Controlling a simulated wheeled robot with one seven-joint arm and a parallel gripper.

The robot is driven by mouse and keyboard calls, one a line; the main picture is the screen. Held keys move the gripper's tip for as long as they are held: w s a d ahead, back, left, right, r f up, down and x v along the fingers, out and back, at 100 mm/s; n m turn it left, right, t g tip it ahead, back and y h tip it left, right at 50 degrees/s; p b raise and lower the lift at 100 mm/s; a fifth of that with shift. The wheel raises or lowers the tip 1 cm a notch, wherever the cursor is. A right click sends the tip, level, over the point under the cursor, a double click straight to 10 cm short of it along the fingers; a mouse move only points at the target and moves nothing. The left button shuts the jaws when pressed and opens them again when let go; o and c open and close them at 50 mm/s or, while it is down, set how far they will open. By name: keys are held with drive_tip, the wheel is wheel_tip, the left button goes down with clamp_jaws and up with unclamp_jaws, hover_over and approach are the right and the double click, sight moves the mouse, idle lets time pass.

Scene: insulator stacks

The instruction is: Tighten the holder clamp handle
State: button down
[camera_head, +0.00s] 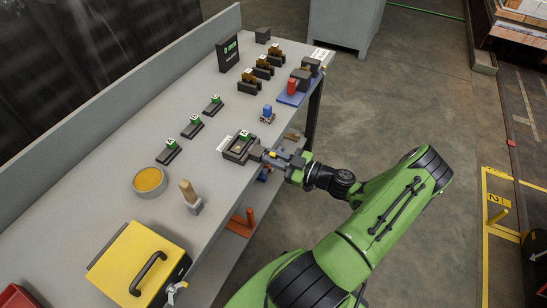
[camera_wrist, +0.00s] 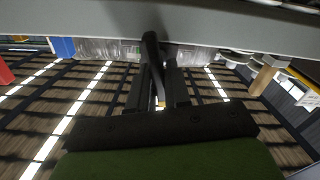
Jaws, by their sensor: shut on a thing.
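A dark holder (camera_head: 240,147) with a small white-and-green part in it sits near the bench's right edge in the head view. My gripper (camera_head: 276,157) reaches in from the right, low beside the holder at that edge. In the wrist view my two dark fingers (camera_wrist: 159,92) are close together on a dark upright bar, the clamp handle (camera_wrist: 151,52). The handle's far end leads up toward the grey bench edge (camera_wrist: 220,17). In the head view the gripper hides most of the handle, so its angle to the holder cannot be told there.
The grey bench (camera_head: 110,212) carries a row of small green-topped parts (camera_head: 191,127), a yellow-filled bowl (camera_head: 149,181), a wooden-handled brush (camera_head: 190,195) and a yellow box (camera_head: 138,266). A blue block (camera_head: 267,114) stands behind the holder. Open floor lies right of the bench.

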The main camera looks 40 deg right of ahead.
drive_tip(key=m, duration=0.5)
drive_tip(key=shift+w+d, duration=0.1)
drive_tip(key=shift+d, duration=0.15)
drive_tip(key=m, duration=0.5)
drive_tip(key=shift+d+f, duration=0.1)
drive_tip(key=shift+d, duration=0.1)
drive_tip(key=m, duration=0.6)
drive_tip(key=shift+w+d+f+p, duration=0.15)
drive_tip(key=shift+f+p, duration=0.05)
drive_tip(key=shift+p, duration=0.2)
drive_tip(key=m, duration=0.4)
drive_tip(key=shift+f+m+p, duration=0.25)
drive_tip(key=shift+m+p, duration=0.05)
drive_tip(key=shift+m, duration=0.4)
drive_tip(key=c, duration=1.2)
unclamp_jaws()
drive_tip(key=shift+d, duration=0.1)
drive_tip(key=shift+o, duration=0.2)
